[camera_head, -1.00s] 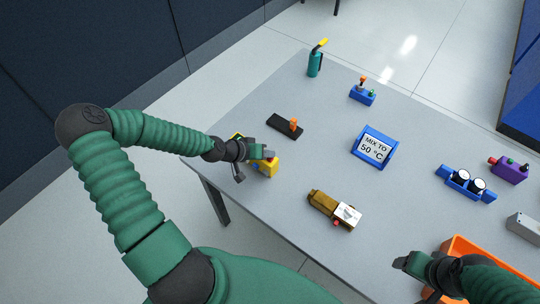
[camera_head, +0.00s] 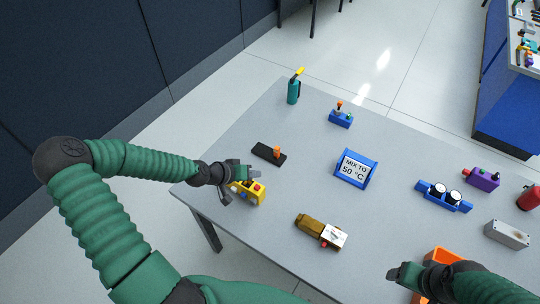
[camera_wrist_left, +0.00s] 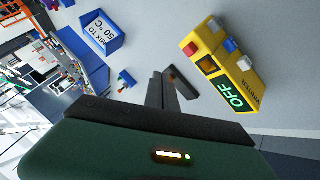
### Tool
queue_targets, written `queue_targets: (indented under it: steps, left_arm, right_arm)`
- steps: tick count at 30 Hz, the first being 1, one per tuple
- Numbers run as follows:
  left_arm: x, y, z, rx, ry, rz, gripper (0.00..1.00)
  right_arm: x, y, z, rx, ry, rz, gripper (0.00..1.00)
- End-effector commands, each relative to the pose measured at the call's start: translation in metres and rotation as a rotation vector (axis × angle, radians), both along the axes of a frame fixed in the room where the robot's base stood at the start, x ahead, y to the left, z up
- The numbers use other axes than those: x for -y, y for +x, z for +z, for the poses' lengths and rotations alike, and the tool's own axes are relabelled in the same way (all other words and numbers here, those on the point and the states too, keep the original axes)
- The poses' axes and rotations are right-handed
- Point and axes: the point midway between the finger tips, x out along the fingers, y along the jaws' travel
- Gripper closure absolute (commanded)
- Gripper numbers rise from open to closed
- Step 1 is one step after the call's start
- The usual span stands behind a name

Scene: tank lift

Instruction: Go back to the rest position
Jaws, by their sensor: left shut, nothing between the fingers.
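My left gripper (camera_head: 243,173) is shut and empty. It hangs near the table's left edge, close to the yellow button box (camera_head: 246,193) and overlapping its far side in the head view. The wrist view shows the gripper's closed dark fingers (camera_wrist_left: 162,92) apart from the yellow box (camera_wrist_left: 212,48), whose display reads a green "OFF". My right gripper (camera_head: 402,274) is at the lower right, over the near side of the table, beside an orange bin (camera_head: 442,256). Its finger opening is too unclear to judge.
The grey table (camera_head: 310,180) holds a blue "MIX TO 50 °C" sign (camera_head: 355,169), a brown and white device (camera_head: 321,231), a black base with an orange lever (camera_head: 268,154), a blue gauge unit (camera_head: 444,197) and a teal bottle (camera_head: 294,90). The table's middle is clear.

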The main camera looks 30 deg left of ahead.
Motion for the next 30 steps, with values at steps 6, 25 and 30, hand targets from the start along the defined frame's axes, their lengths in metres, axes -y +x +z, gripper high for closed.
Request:
queue_targets:
  steps: [6, 25, 30]
  left_arm:
    - [0.018, -0.012, -0.011, -0.063, 0.034, -0.063, 1.00]
    - [0.114, -0.146, 0.060, -0.445, 0.489, -0.310, 1.00]
    - [0.114, -0.146, 0.060, -0.445, 0.489, -0.310, 1.00]
  right_arm:
    - [0.000, 0.000, -0.003, 0.000, 0.000, 0.000, 0.31]
    - [0.000, 0.000, -0.038, 0.000, 0.000, 0.000, 0.31]
    - [0.000, 0.000, -0.038, 0.000, 0.000, 0.000, 0.31]
